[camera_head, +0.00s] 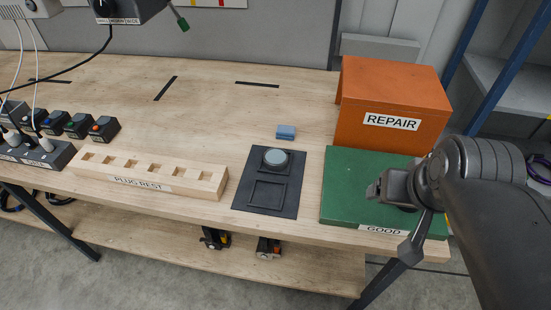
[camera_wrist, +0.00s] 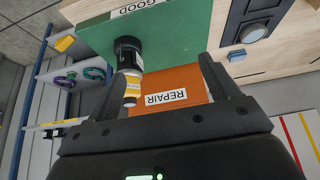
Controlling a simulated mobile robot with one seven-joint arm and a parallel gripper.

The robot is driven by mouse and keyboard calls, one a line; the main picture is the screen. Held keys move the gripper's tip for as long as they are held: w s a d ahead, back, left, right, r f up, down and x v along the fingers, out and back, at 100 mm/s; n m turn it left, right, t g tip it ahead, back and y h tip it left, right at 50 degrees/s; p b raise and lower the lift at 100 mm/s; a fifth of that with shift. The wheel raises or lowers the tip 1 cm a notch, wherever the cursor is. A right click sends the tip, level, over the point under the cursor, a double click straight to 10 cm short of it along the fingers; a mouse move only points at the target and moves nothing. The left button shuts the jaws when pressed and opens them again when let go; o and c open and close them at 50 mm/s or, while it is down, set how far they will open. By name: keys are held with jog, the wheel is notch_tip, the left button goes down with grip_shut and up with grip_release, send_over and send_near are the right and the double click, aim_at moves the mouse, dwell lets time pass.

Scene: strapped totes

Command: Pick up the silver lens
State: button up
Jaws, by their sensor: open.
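A round silver-grey disc with a dark rim, which looks like the silver lens (camera_head: 275,157), lies at the back of a black tray (camera_head: 267,206) on the workbench. It also shows at the upper right of the wrist view (camera_wrist: 254,33). My gripper (camera_head: 391,215) is over the green GOOD mat, to the right of the tray and apart from the lens. In the wrist view my gripper (camera_wrist: 160,82) has its two fingers spread with nothing held between them.
The orange REPAIR box (camera_head: 393,100) stands behind the green mat (camera_head: 345,190). A small blue block (camera_head: 286,132) lies behind the tray, and a wooden PLUG REST (camera_head: 148,170) to its left. A black-and-yellow cylinder (camera_wrist: 130,62) appears near the mat in the wrist view.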

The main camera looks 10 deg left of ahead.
jog(key=shift+o, duration=0.9)
jog(key=n+g, duration=0.2)
jog(key=g, duration=0.4)
send_over(276, 156)
notch_tip(276, 156, down, 7)
notch_tip(276, 156, down, 11)
jog(key=shift+r, duration=0.2)
jog(key=shift+c, duration=0.5)
jog(key=c, duration=1.1)
